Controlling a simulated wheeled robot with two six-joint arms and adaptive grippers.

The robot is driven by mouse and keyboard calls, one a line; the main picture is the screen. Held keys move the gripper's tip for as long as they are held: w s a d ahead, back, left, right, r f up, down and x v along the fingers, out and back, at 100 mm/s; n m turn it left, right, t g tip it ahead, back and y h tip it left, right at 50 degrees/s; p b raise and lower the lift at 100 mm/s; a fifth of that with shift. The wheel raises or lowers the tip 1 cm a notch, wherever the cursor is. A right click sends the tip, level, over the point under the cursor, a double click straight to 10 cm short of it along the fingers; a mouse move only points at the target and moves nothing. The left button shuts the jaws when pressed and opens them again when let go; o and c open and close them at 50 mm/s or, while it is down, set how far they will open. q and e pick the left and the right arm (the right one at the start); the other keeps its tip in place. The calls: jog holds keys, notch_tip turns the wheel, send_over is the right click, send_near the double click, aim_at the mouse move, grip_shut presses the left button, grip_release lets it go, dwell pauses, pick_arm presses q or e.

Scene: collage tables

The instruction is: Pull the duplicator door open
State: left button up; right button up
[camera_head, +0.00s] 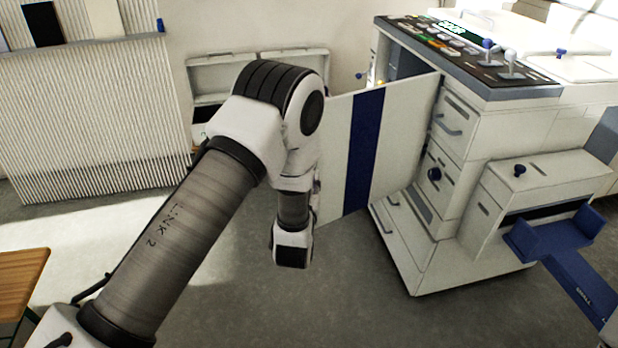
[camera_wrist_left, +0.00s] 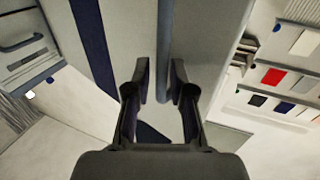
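The duplicator (camera_head: 470,190) stands at the right in the head view, a white cabinet with a dark control panel on top. Its door (camera_head: 338,150), white with a dark blue stripe, stands swung well out to the left, and a dark gap shows behind it. My left arm reaches from the lower left to the door's free edge and hides part of it; the fingers do not show there. In the left wrist view my left gripper (camera_wrist_left: 160,82) has its fingers close together on either side of a blue-grey vertical bar (camera_wrist_left: 165,40), apparently the door handle. My right gripper is out of view.
Drawers (camera_head: 455,122) and a side unit with a blue tray (camera_head: 565,240) are on the duplicator's front. A wooden table corner (camera_head: 20,275) is at the lower left. A ribbed panel (camera_head: 90,120) stands along the wall. The grey floor below the door is clear.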

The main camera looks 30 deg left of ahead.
pick_arm(q)
jog(key=v, duration=1.1)
jog(key=shift+s, duration=0.2)
jog(key=shift+d, duration=0.1)
